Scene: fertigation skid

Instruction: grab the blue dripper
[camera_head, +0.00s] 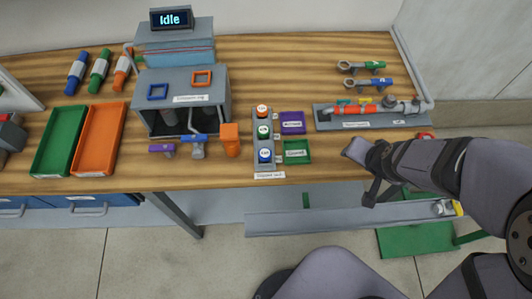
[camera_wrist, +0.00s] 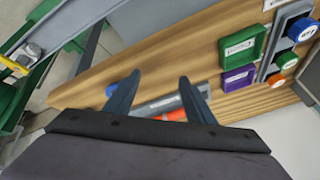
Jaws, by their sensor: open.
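The blue dripper appears to be the round blue-capped piece (camera_head: 265,155) at the front of a narrow grey rack (camera_head: 255,143), in line with a green-capped (camera_head: 263,131) and an orange-capped piece (camera_head: 262,111). In the wrist view the blue cap (camera_wrist: 301,31) is at the upper right, with the green (camera_wrist: 287,61) and orange (camera_wrist: 276,80) caps below it. My gripper (camera_head: 362,173) is right of the rack, near the table's front edge. In the wrist view its two fingers (camera_wrist: 159,77) are apart with nothing held between them.
A purple tray (camera_head: 303,122) and a green tray (camera_head: 307,153) sit right of the rack. A grey pipe fixture (camera_head: 340,119) lies behind my gripper. A grey box (camera_head: 222,100) and an orange block (camera_head: 231,140) stand left.

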